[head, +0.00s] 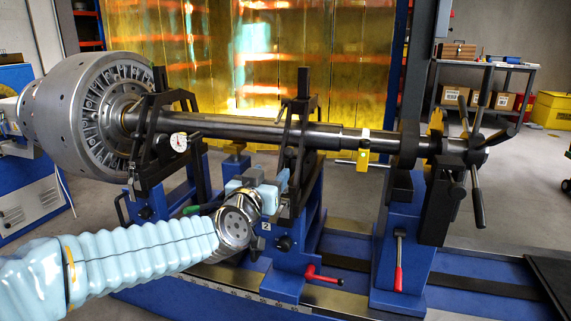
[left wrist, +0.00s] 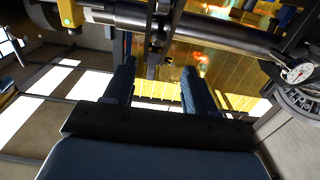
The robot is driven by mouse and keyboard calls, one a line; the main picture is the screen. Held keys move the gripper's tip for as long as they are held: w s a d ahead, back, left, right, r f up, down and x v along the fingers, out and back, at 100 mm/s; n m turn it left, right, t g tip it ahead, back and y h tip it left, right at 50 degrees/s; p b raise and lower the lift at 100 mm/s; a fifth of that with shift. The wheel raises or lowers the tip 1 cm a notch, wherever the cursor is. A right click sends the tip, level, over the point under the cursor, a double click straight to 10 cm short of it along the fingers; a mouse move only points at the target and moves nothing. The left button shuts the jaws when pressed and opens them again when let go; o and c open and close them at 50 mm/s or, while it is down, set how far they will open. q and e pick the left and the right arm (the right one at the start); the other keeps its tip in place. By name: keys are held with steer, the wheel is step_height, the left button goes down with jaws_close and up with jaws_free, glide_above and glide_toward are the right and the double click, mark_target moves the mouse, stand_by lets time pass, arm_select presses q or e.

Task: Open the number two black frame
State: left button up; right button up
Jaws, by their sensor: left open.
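The number two black frame (head: 299,112) stands upright around the long steel shaft (head: 240,128), on a blue support with a "2" label (head: 264,226). Its upper bar lies over the shaft, so it looks closed. My left gripper (head: 282,181) is open just in front of this frame, below shaft height, and partly covers its lower left side. In the left wrist view, the two fingers (left wrist: 158,88) are apart with nothing held. The black frame (left wrist: 158,35) shows beyond them, roughly between the fingers. Whether they touch it is unclear. My right gripper is not seen.
Another black frame (head: 150,130) with a dial gauge (head: 179,142) stands left, near the large rotor (head: 80,110). A handwheel (head: 475,145) and red-handled levers (head: 323,277) stick out at right and below.

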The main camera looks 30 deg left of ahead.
mark_target(287, 155)
arm_select(q)
steer(key=b+x, duration=0.1)
steer(key=x, duration=1)
steer(key=shift+w, duration=0.35)
jaws_close()
